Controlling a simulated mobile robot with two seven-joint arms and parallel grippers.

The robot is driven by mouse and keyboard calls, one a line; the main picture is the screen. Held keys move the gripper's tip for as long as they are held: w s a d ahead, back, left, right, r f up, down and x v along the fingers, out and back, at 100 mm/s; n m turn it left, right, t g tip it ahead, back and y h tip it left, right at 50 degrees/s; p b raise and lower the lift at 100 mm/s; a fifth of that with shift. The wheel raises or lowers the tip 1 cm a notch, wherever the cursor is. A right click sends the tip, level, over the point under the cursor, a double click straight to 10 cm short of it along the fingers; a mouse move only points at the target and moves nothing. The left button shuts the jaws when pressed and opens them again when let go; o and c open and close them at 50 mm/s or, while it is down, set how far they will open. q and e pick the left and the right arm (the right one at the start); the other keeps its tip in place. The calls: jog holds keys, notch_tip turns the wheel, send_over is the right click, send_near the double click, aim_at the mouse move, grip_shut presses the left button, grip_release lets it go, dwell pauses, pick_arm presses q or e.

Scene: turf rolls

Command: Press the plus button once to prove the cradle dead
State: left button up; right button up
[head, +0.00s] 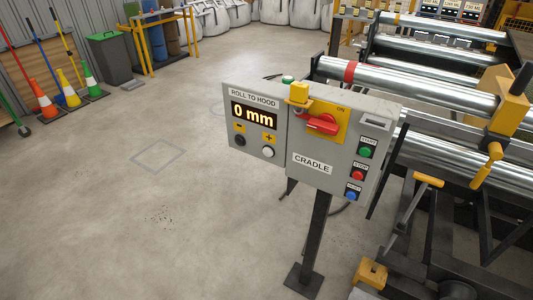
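A grey control box (310,170) marked CRADLE stands on a dark post in the middle of the head view. Its display (254,114), under the words ROLL TO HOOD, reads 0 mm. Below it, the white plus button (268,152) sits under a yellow plus label, right of the black minus button (240,140). A red rotary switch (322,124) sits on a yellow plate, with ON printed near the plate's upper right. A yellow block-like item (299,93) is at the box's top edge, above the switch. Neither of my grippers shows, and nothing covers the plus button.
Green, red and blue buttons (358,175) line the box's right side. The roller machine (440,90) with yellow handles fills the right. Cones (70,92), a bin (110,58) and a yellow rack stand at the back left. The floor left of the box is clear.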

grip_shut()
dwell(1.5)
